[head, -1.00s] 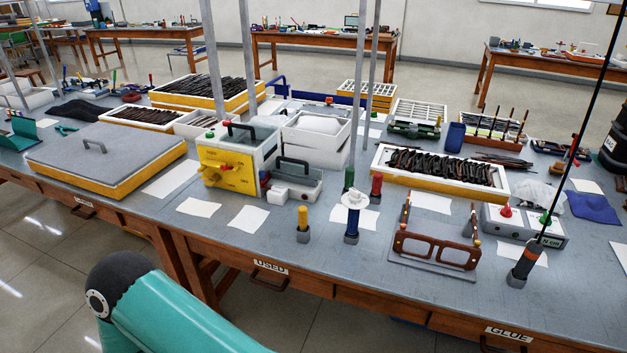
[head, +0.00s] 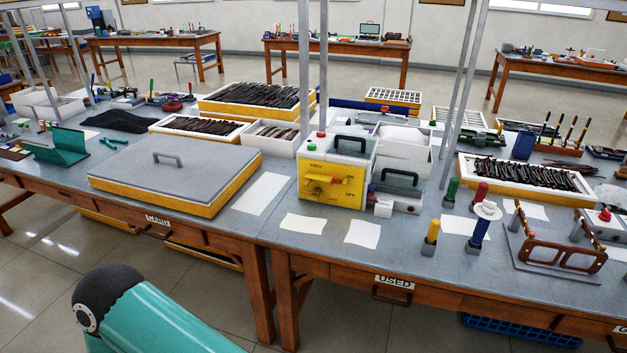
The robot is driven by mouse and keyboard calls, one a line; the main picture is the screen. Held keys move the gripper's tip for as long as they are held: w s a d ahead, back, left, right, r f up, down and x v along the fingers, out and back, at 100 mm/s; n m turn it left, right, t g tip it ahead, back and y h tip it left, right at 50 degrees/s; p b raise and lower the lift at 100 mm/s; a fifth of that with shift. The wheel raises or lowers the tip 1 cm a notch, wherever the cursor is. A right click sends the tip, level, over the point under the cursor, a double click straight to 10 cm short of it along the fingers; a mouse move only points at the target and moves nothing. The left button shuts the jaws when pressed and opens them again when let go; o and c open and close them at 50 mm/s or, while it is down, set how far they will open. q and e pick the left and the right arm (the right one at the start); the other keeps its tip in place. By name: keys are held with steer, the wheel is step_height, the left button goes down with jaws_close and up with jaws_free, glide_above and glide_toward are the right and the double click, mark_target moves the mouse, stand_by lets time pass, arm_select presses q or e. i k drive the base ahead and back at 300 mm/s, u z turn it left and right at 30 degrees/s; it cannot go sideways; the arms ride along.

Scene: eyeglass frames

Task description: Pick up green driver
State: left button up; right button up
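A green-handled tool (head: 451,190), which looks like the green driver, stands upright in a dark base on the grey bench top, right of the centre in the head view. A red-handled one (head: 479,195) stands right beside it. A yellow-handled one (head: 433,231) and a blue one with a white disc on top (head: 482,225) stand nearer the front edge. The tool tips are hidden in their bases. Neither gripper is in view. Only a teal link of my arm with a black joint shows at the lower left, in front of the bench and well away from the green tool.
A yellow and white machine (head: 337,172) stands left of the tools. Brown eyeglass frames (head: 560,248) are on a stand to the right. A white and yellow tray (head: 562,197) of dark parts lies behind. Upright grey posts (head: 468,85) rise behind the green tool.

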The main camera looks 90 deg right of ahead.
mark_target(453, 183)
steer(key=u, duration=0.1)
steer(key=i, duration=1.4)
steer(key=z, duration=2.6)
steer(key=i, duration=0.35)
steer(key=z, duration=2.2)
steer(key=k, duration=0.3)
steer(key=z, duration=0.7)
steer(key=i, duration=1)
steer(key=u, duration=0.25)
